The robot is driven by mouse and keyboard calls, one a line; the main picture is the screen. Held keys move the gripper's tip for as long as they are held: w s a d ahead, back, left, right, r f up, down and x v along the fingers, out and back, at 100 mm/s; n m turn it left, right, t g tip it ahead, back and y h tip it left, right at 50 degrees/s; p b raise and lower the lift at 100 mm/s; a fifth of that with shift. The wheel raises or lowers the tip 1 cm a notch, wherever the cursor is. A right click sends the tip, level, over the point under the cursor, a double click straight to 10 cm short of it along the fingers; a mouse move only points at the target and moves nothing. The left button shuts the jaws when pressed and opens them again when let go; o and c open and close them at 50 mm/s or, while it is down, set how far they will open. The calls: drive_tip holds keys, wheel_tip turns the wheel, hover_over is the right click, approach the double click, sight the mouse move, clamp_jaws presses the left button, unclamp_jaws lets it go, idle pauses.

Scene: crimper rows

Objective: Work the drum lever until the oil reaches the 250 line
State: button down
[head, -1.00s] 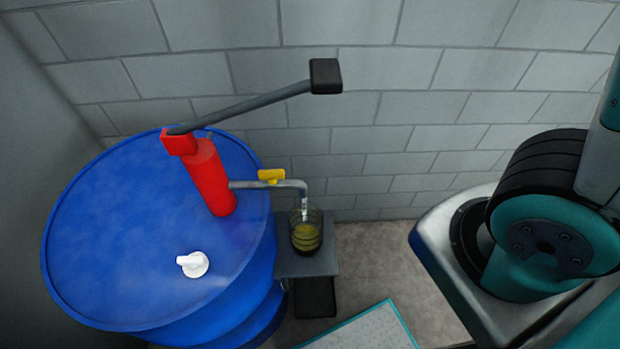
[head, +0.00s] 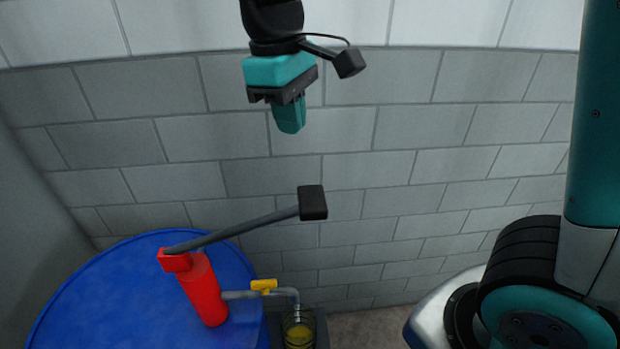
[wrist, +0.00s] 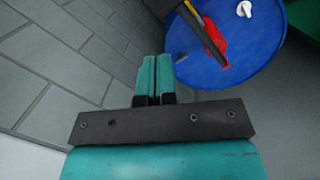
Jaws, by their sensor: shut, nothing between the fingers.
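The red drum pump (head: 203,291) stands on the blue drum (head: 110,290) at the lower left of the head view. Its grey lever (head: 240,228) slopes up to the right and ends in a black block grip (head: 313,202). A spout with a yellow valve handle (head: 263,286) leads to a clear jar (head: 298,332) with yellowish oil in it. The jar is cut off at the bottom and its lines cannot be read. My gripper (head: 291,128) is shut and empty, above the lever grip and apart from it.
A grey block wall (head: 420,130) stands behind the drum. The space between my gripper and the lever grip looks clear. A white cap (wrist: 244,9) sits on the drum top in the wrist view. A green thing (wrist: 305,20) shows at the upper right there.

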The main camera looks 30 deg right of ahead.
sight(311, 196)
drive_tip(key=s+f+p, duration=0.2)
drive_tip(key=shift+s+d+f+y, duration=0.3)
drive_tip(key=shift+s+d+f, duration=0.05)
drive_tip(key=shift+s, duration=0.05)
drive_tip(key=shift+f, duration=0.1)
drive_tip(key=f+b, duration=0.6)
drive_tip(key=f, duration=0.1)
drive_tip(key=shift+s+d, duration=0.2)
drive_tip(key=shift+s, duration=0.1)
